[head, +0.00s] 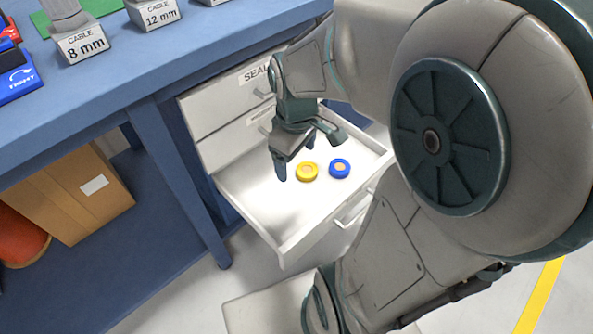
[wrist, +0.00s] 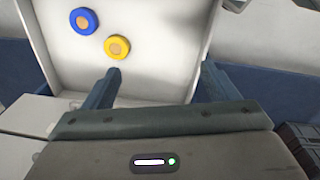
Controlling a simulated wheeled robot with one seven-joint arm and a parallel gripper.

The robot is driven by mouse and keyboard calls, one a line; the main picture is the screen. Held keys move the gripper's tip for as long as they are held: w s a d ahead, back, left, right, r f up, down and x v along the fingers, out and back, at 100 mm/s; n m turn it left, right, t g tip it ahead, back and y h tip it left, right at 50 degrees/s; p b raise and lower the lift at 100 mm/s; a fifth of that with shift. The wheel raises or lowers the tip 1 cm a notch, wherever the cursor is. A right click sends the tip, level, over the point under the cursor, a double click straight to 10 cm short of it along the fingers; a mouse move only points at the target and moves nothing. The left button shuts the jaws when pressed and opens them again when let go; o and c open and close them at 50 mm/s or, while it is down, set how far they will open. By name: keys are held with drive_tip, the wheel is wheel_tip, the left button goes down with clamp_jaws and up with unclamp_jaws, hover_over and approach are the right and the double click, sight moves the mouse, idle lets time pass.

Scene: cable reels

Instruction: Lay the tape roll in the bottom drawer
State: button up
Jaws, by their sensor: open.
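The bottom drawer (head: 262,208) is pulled out and white inside. A yellow tape roll (head: 307,171) and a blue tape roll (head: 339,168) lie flat on its floor, side by side and slightly apart. In the wrist view the yellow roll (wrist: 117,47) is closer to my fingers than the blue roll (wrist: 84,21). My gripper (head: 290,168) is over the drawer, just left of the yellow roll in the head view. In the wrist view my gripper's two fingers (wrist: 160,80) are wide apart with nothing between them. The frames do not show which roll the task names.
Two closed drawers (head: 232,142) sit above the open one, the upper labelled SEAL, partly hidden by my arm. The blue bench (head: 130,75) carries labelled cable stands. A cardboard box (head: 75,195) and an orange reel (head: 20,240) are under it. Much of the drawer floor is clear.

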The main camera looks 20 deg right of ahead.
drive_tip(key=s+a+r+m, duration=0.1)
drive_tip(key=s+a+m, duration=0.1)
drive_tip(key=s+m, duration=0.3)
drive_tip(key=shift+s+r+m, duration=0.2)
drive_tip(key=shift+s+m, duration=0.1)
drive_tip(key=shift+m, duration=0.5)
idle(0.4)
